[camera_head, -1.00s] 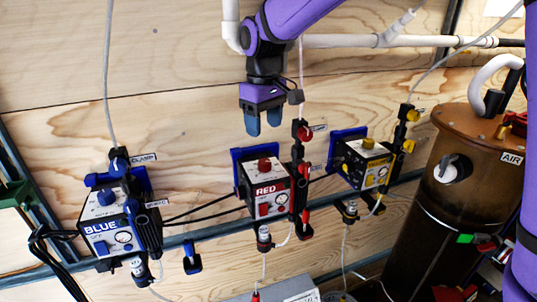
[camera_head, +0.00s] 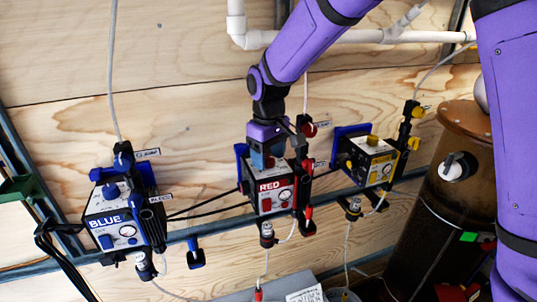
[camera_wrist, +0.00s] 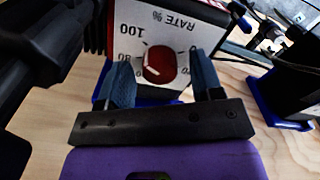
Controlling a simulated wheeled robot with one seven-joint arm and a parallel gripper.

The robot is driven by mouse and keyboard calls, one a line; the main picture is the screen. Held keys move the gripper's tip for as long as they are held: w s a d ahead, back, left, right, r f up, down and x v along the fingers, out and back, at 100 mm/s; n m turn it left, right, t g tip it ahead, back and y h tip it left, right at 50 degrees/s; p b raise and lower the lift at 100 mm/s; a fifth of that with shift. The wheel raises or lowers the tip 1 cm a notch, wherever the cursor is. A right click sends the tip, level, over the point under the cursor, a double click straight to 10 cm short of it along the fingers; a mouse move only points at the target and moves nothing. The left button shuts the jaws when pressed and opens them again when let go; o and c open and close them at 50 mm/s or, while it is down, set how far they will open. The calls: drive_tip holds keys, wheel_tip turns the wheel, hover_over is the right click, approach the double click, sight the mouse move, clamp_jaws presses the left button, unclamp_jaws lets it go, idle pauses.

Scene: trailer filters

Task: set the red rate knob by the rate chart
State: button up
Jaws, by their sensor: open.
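The red pump box (camera_head: 272,192), labelled RED, is fixed to the wall in the middle of the head view. Its top plate (camera_wrist: 130,18) fills the upper middle of the wrist view, with "RATE %" and a dial scale including 100 and 80. The red rate knob (camera_wrist: 163,62) is round, with a pale pointer mark towards its lower left. My gripper (camera_head: 262,160) is over the box top; in the wrist view its blue fingers (camera_wrist: 163,78) stand open on either side of the knob, with gaps visible. In the head view the gripper hides the knob. I cannot identify the rate chart.
The blue pump box (camera_head: 112,222) is to the left and the yellow pump box (camera_head: 370,160) to the right. Red valve fittings (camera_head: 308,128) and tubing stand close to the gripper's right. A grey box with a printed label (camera_head: 305,295) is below.

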sight(268, 157)
drive_tip(key=c, duration=0.9)
drive_tip(key=shift+m, duration=0.8)
drive_tip(key=o, duration=0.9)
drive_tip(key=shift+r, duration=0.1)
wheel_tip(268, 157, up, 11)
drive_tip(key=shift+s+f, duration=0.1)
drive_tip(key=shift+f, duration=0.1)
